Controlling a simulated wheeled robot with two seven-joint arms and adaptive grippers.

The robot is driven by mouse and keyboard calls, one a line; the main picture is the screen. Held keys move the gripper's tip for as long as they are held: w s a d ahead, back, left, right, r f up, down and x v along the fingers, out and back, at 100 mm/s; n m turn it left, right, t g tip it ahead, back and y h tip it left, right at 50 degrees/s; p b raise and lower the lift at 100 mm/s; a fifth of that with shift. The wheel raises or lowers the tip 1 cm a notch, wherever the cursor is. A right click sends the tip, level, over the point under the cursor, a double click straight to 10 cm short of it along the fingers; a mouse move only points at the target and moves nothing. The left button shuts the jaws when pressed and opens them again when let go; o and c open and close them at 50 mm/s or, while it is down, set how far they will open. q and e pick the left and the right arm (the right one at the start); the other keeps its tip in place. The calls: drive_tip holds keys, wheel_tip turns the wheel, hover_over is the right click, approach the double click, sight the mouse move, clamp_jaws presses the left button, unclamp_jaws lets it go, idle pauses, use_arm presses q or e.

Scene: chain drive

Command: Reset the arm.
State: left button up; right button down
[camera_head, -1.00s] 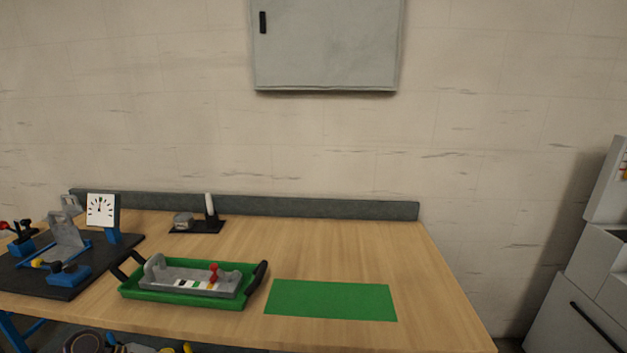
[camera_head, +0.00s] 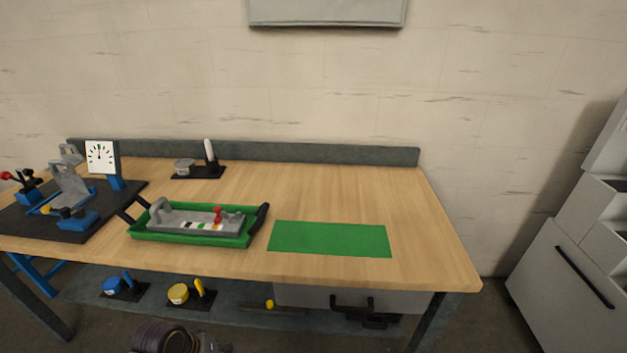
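Neither gripper's fingers show. A dark ribbed rounded part, which looks like part of my own arm, shows at the bottom edge in front of the lower shelf. On the wooden workbench (camera_head: 330,185), a green tray (camera_head: 190,238) with black handles holds a grey metal part (camera_head: 183,215) with a red knob. A black fixture board (camera_head: 20,225) at the left carries grey brackets, blue blocks and a white dial (camera_head: 101,156). A flat green mat (camera_head: 330,239) lies bare right of the tray.
A black stand (camera_head: 198,172) with a grey pot and white stick is at the back. Blue (camera_head: 113,285) and yellow (camera_head: 178,293) pots are on the lower shelf. A pale cabinet (camera_head: 560,285) stands at right. The bench's right side is clear.

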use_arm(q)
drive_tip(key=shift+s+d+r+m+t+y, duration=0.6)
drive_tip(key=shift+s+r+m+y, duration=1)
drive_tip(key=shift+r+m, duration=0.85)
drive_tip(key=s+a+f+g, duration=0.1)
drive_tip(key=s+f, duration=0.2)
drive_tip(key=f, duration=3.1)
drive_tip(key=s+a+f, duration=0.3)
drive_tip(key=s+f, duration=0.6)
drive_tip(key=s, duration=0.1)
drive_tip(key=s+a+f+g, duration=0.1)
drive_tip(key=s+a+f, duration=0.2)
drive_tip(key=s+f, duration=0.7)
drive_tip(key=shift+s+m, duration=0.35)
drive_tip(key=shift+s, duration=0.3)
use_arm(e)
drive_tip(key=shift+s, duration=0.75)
